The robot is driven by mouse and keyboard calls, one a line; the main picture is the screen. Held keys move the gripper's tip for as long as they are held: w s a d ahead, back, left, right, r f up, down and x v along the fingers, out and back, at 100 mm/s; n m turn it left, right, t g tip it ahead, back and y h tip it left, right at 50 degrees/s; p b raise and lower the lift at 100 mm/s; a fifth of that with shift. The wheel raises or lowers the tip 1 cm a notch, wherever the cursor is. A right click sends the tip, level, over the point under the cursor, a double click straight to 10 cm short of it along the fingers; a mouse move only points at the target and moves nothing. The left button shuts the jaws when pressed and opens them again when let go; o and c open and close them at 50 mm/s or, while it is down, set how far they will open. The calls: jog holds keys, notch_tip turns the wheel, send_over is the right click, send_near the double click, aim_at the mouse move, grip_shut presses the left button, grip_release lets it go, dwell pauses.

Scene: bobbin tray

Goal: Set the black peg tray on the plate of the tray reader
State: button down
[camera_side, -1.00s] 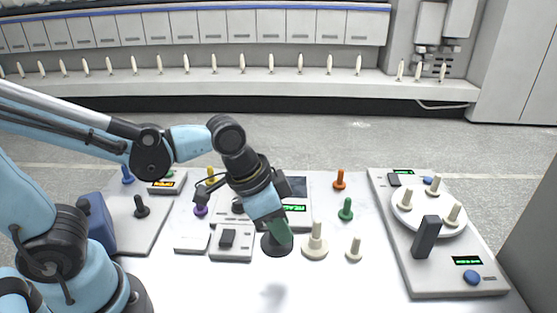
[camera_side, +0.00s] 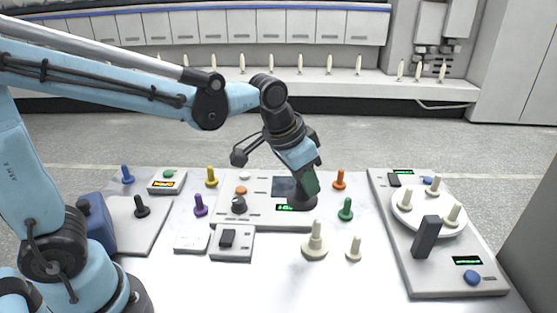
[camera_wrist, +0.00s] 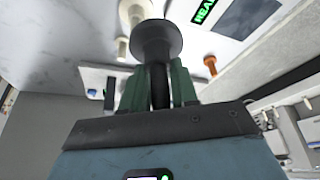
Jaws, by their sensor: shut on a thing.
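The black peg tray (camera_side: 301,202) is a dark disc with an upright peg. My gripper (camera_side: 311,183) points down with its green fingers shut on that peg; the wrist view also shows the black disc (camera_wrist: 157,38) at the fingertips. The tray is in the air at the right part of the tray reader (camera_side: 262,214), a light panel with a green display and a knob. The reader's dark square plate (camera_side: 283,186) lies just behind and left of the tray, partly hidden. The wrist view shows the dark plate (camera_wrist: 240,18) to the right of the tray.
A cream peg tray (camera_side: 315,246) and a smaller cream peg (camera_side: 354,250) stand in front. Green (camera_side: 346,208) and orange (camera_side: 339,179) pegs stand to the right. A station with a white disc (camera_side: 428,221) and dark post (camera_side: 426,237) is farther right.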

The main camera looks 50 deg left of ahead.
jog(key=shift+w+a+f+n+y, duration=0.2)
jog(key=shift+w+a+f+n, duration=0.35)
jog(key=shift+w+a+f, duration=1.05)
jog(key=shift+w+a+f+n+y, duration=0.2)
jog(key=shift+w+a+f+n, duration=0.35)
jog(key=shift+w+a, duration=2.05)
jog(key=shift+w+a+f+n+y, duration=0.2)
jog(key=shift+w+a+f+n, duration=0.65)
jog(key=shift+a, duration=2.15)
jog(key=shift+w+f+m, duration=0.15)
jog(key=shift+f+m, duration=0.05)
jog(key=shift+f, duration=0.4)
jog(key=shift+w+f+m, duration=0.15)
jog(key=shift+f, duration=0.45)
jog(key=shift+f, duration=0.35)
jog(key=shift+f, duration=0.15)
jog(key=c, duration=0.8)
grip_release()
